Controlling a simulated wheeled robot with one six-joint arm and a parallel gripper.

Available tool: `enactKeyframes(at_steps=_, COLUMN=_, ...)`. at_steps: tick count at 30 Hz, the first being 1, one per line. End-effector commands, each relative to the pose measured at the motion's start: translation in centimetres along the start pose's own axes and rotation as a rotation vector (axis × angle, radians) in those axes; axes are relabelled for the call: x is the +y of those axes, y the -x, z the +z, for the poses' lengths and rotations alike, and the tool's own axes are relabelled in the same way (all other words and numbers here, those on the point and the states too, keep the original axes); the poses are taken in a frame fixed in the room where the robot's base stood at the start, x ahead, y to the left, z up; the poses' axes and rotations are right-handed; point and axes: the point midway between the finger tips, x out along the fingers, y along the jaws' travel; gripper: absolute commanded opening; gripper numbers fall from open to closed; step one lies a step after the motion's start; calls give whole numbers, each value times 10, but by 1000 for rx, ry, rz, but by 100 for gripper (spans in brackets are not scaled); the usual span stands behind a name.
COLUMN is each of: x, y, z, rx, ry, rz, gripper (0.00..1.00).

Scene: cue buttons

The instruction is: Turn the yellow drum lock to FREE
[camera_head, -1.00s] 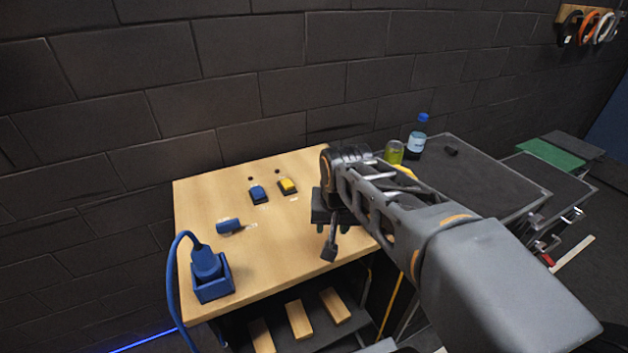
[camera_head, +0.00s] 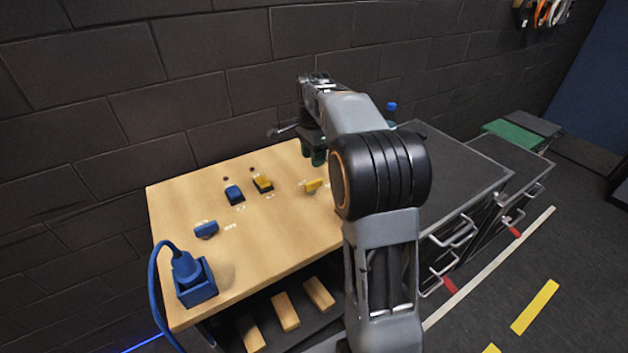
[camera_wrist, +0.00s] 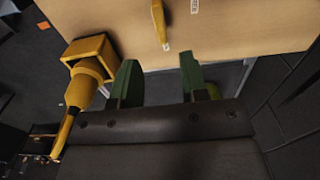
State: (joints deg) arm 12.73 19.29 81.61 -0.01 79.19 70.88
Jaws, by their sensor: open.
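The yellow drum lock (camera_head: 314,185) sits on the wooden table top (camera_head: 270,235), right of the yellow button and left of my arm. In the wrist view its yellow handle (camera_wrist: 160,24) shows at the top centre, beside a small white label (camera_wrist: 194,6) that I cannot read. My gripper (camera_wrist: 160,82) is open with green fingers and nothing between them. The handle lies ahead of the fingertips, apart from them. In the head view my gripper (camera_head: 312,152) is partly hidden by my arm, over the table's far right part.
A blue button (camera_head: 234,195), a yellow button (camera_head: 263,184) and a blue lock (camera_head: 206,229) stand on the table. A blue plug in a holder (camera_head: 197,284) is at the front left. A yellow plug in its holder (camera_wrist: 88,72) is near my gripper. A dark wall rises behind.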

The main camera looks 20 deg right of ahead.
Motion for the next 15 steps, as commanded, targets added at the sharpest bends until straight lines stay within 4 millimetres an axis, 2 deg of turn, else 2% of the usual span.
enactKeyframes(at_steps=1, x=1, y=-11, z=0, rx=-1, ry=0, rz=4, gripper=40)
enactKeyframes(at_steps=6, x=1, y=-42, z=0, rx=-1, ry=1, rz=2, gripper=40)
enactKeyframes(at_steps=15, x=0, y=-79, z=0, rx=0, ry=2, rz=1, gripper=40)
